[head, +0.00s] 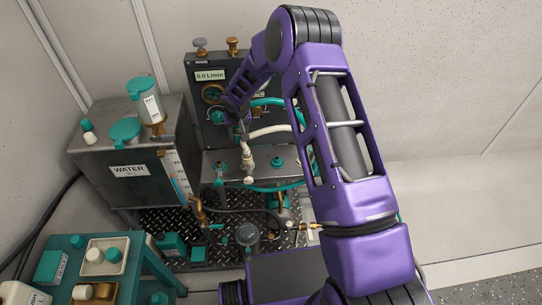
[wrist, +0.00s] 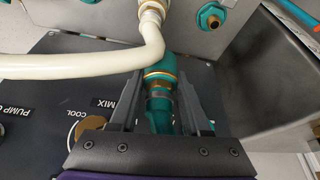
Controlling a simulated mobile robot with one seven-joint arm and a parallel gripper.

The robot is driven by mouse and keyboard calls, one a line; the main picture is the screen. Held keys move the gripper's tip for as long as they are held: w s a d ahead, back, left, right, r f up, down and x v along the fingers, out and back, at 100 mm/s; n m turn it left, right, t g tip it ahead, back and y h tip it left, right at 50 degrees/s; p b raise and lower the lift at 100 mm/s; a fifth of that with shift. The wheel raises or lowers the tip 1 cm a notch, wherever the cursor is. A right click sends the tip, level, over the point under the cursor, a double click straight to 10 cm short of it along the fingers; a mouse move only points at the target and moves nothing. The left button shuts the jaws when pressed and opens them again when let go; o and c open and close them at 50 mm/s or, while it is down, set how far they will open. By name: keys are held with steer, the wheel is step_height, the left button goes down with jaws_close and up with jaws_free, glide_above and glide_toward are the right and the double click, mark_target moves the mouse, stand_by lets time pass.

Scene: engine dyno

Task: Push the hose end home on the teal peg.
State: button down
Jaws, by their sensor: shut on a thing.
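My gripper (wrist: 160,88) is shut on a teal piece with a steel collar and a gold band (wrist: 159,76), in the middle of the wrist view. I cannot tell whether this piece is the hose end or the peg's fitting; the cream hose (wrist: 80,65) hides part of it. The cream hose bends up to a pale fitting (wrist: 152,12), and in the head view it runs to a pale upright fitting (head: 247,155). A teal fitting with a gold centre (wrist: 211,16) shows on the grey metal face. In the head view my gripper (head: 240,127) is small and dark, before the panel.
A dark panel with a flow display (head: 210,75) stands behind my gripper. A grey water tank (head: 125,165) stands on the left. A teal cart (head: 75,265) with bottles is at lower left.

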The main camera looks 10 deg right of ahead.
steer(key=n, duration=0.1)
glide_above(277, 159)
step_height(277, 159, down, 2)
steer(key=shift+w+f+y+b, duration=0.15)
steer(key=shift+f+y+b, duration=0.15)
steer(key=shift+b, duration=0.1)
steer(key=shift+f+b, duration=1.95)
steer(key=shift+f, duration=0.6)
steer(key=shift+f+b, duration=0.4)
steer(key=shift+f, duration=0.65)
steer(key=shift+c, duration=1.4)
jaws_free()
steer(key=shift+r, duration=0.1)
steer(key=p+v, duration=0.3)
steer(key=v, duration=1.4)
steer(key=shift+r, duration=0.15)
